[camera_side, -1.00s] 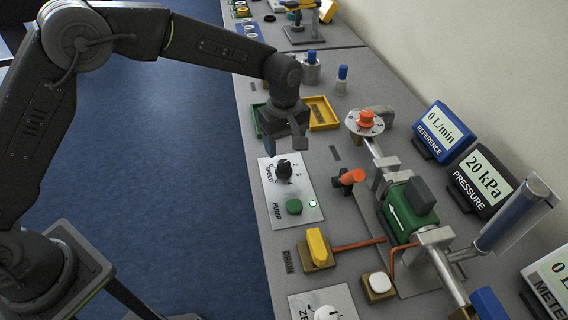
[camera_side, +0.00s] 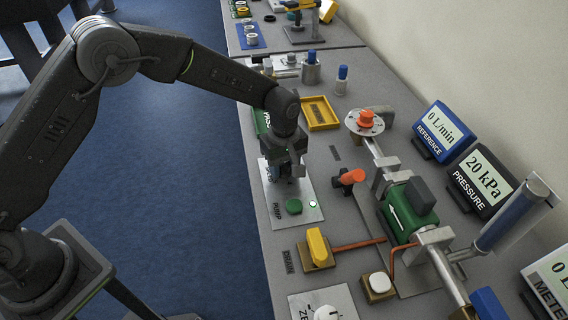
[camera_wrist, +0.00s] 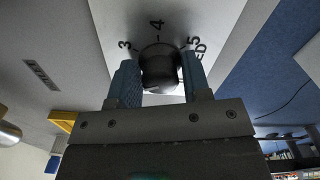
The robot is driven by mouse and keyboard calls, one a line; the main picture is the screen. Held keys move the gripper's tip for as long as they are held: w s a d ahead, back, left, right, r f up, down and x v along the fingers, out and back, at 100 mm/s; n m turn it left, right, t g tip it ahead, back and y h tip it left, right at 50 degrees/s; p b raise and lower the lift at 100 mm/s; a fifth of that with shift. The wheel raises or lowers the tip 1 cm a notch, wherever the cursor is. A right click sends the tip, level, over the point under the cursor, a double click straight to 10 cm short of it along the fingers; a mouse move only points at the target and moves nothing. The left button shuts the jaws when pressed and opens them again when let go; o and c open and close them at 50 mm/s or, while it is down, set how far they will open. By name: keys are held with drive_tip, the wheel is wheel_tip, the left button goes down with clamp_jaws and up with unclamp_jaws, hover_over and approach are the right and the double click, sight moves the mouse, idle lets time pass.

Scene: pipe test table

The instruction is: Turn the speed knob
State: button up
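The dark speed knob (camera_wrist: 160,67) sits on the white pump panel (camera_side: 309,212). In the wrist view the numbers 3, 4 and 5 show around its far side. My gripper (camera_side: 287,174) is down over the knob and hides it in the side view. In the wrist view the two blue-grey fingers of my gripper (camera_wrist: 160,80) stand on either side of the knob, very close to it. I cannot tell whether they press on it.
A yellow tray (camera_side: 336,125) lies behind the panel. An orange-handled valve (camera_side: 351,177) is to its right, and a yellow drain lever (camera_side: 318,247) is in front. The reference display (camera_side: 441,130) reads 0 L/min and the pressure display (camera_side: 483,180) reads 20 kPa.

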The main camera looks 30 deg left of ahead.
drive_tip(key=c, duration=0.6)
drive_tip(key=shift+o, duration=0.2)
drive_tip(key=shift+m, duration=0.3)
drive_tip(key=m, duration=0.4)
drive_tip(key=shift+m, duration=0.3)
drive_tip(key=m, duration=1.1)
drive_tip(key=shift+m, duration=0.4)
drive_tip(key=m, duration=0.6)
drive_tip(key=shift+m, duration=0.3)
drive_tip(key=shift+a, duration=0.1)
